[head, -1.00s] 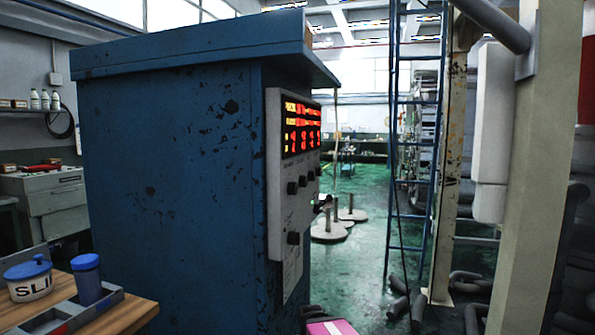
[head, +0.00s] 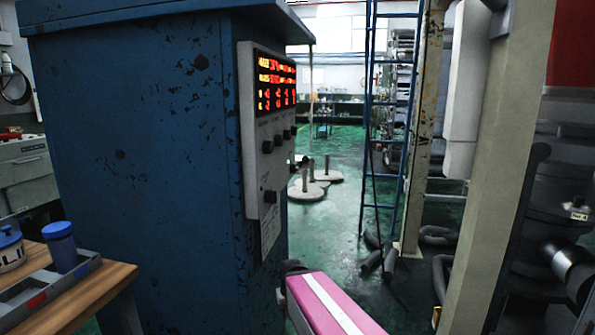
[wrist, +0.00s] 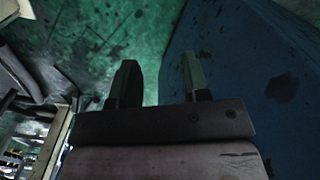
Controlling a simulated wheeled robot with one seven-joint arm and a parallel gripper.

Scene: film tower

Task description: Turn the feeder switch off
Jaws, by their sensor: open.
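A grey control panel (head: 262,150) is mounted on the right-hand face of a blue cabinet (head: 130,150), seen at a steep angle in the head view. It has a lit red and yellow display (head: 275,85), a row of dark knobs (head: 279,141) and a single lower knob (head: 270,197). The labels are too small to read, so I cannot tell which control is the feeder switch or how it is set. My gripper (wrist: 160,82) is open and empty in the wrist view, with its fingers over green floor and the blue cabinet (wrist: 235,85) close on the right.
A wooden bench (head: 100,285) with a grey tray (head: 75,278) stands at the left, holding a blue-lidded cup (head: 60,246). A blue ladder (head: 385,130) and a beige post (head: 495,170) stand to the right. Grey rolls (head: 372,260) lie on the floor. Green floor is open beyond the cabinet.

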